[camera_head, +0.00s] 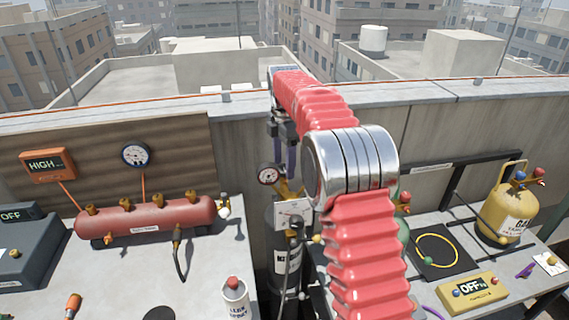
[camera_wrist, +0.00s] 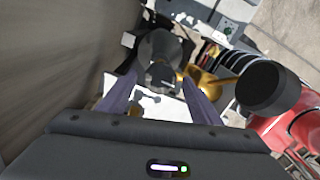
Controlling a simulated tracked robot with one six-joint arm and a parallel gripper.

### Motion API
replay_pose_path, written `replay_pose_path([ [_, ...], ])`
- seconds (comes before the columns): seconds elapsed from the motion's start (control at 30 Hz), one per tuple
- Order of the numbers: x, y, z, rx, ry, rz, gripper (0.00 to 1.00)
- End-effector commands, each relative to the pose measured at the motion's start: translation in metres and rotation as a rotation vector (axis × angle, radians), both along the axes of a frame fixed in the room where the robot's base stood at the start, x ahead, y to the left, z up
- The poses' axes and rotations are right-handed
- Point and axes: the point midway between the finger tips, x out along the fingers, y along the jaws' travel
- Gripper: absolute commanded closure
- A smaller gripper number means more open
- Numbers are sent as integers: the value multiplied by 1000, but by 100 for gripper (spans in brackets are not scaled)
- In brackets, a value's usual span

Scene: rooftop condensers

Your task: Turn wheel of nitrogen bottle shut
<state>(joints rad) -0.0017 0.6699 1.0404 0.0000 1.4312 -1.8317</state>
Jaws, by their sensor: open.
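The nitrogen bottle (camera_head: 288,257) is a dark upright cylinder with a white label, standing in the gap between two tables. Brass valve fittings and a round gauge (camera_head: 268,174) sit at its top, with a white tag below. My gripper (camera_head: 284,168) points down just above the valve, its purple fingers apart. In the wrist view, my gripper (camera_wrist: 160,82) is open, with a grey rounded part between and beyond the fingertips. Brass fittings (camera_wrist: 205,86) show beside the right finger. I cannot clearly make out the wheel or whether the fingers touch it.
The left table holds a red manifold tank (camera_head: 150,216), a spray can (camera_head: 235,297) and a grey OFF box (camera_head: 28,255). The right table holds a yellow gas cylinder (camera_head: 505,217) and a yellow OFF device (camera_head: 472,292). A parapet wall (camera_head: 440,143) stands behind.

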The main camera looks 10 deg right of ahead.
Motion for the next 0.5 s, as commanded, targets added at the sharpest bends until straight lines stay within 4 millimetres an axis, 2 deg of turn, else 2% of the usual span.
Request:
replay_pose_path([
  [0.37, 0, 0, -5, 0, 0, 0, 43],
  [0.5, 0, 0, -5, 0, 0, 0, 53],
])
